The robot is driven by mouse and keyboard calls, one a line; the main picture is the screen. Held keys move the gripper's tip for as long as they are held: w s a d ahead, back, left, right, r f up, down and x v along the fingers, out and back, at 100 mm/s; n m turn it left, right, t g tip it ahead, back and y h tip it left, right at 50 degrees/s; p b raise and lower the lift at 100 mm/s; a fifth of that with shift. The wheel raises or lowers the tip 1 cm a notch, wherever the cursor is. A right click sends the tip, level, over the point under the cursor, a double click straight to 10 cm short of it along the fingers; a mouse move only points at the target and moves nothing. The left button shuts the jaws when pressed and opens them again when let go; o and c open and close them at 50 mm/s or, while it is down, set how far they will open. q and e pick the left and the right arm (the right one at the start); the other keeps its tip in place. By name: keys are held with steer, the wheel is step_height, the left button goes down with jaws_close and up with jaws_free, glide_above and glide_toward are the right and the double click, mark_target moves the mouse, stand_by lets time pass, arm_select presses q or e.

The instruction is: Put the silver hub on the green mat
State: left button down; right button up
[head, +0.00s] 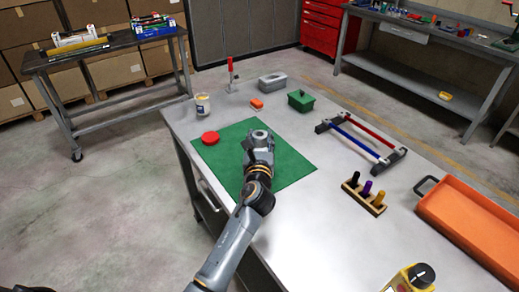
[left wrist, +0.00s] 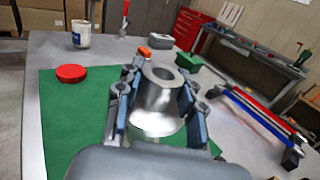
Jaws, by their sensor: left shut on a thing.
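The silver hub (left wrist: 158,100) is a metal cylinder with a bored top and a flared base. In the left wrist view it stands upright between the fingers of my left gripper (left wrist: 158,104), which is shut on it. In the head view my left gripper (head: 259,138) and the hub are over the middle of the green mat (head: 292,167). The gripper hides much of the hub there. I cannot tell whether its base touches the mat. My right gripper is not in view.
A red round lid (head: 210,138) lies on the mat's left part. Behind are a white cup (head: 202,105), a red-handled clamp (head: 231,75), an orange block (head: 257,103) and a green box (head: 301,100). To the right are a red-blue rail frame (head: 362,138), a peg block (head: 364,196) and an orange tray (head: 470,225).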

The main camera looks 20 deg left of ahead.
mark_target(260, 147)
arm_select(q)
steer(key=shift+w+f, duration=0.25)
steer(key=shift+w+a+f, duration=0.15)
steer(key=shift+w+f, duration=0.05)
steer(key=shift+f, duration=0.1)
step_height(260, 147, down, 3)
steer(key=shift+r+b, duration=0.2)
steer(key=shift+b, duration=0.45)
steer(key=shift+f, duration=0.3)
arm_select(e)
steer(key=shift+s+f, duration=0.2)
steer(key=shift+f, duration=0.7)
arm_select(q)
steer(key=c, duration=1.3)
jaws_free()
steer(key=shift+f, duration=0.2)
steer(key=o, duration=0.5)
steer(key=shift+r, duration=0.1)
